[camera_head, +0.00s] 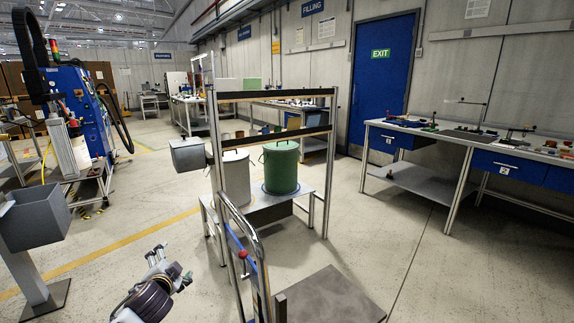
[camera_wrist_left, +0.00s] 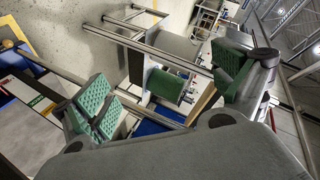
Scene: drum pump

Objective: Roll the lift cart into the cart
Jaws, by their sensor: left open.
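The lift cart stands at the front centre of the head view, with a looped chrome handle, a blue mast (camera_head: 239,257), a red knob (camera_head: 242,254) and a dark flat platform (camera_head: 330,297). Behind it is a metal frame cart (camera_head: 333,170) with upper rails and a low shelf. A green drum (camera_head: 281,168) and a pale grey drum (camera_head: 236,180) stand on that shelf. My left gripper (camera_head: 174,266) is left of the handle, apart from it. Its green-padded fingers (camera_wrist_left: 165,88) are spread and empty in the left wrist view. My right gripper is not in view.
A grey box on a post (camera_head: 36,212) stands at the left, and another grey box (camera_head: 188,154) beside the frame. A workbench (camera_head: 470,145) with blue drawers runs along the right wall. The floor between platform and bench is clear.

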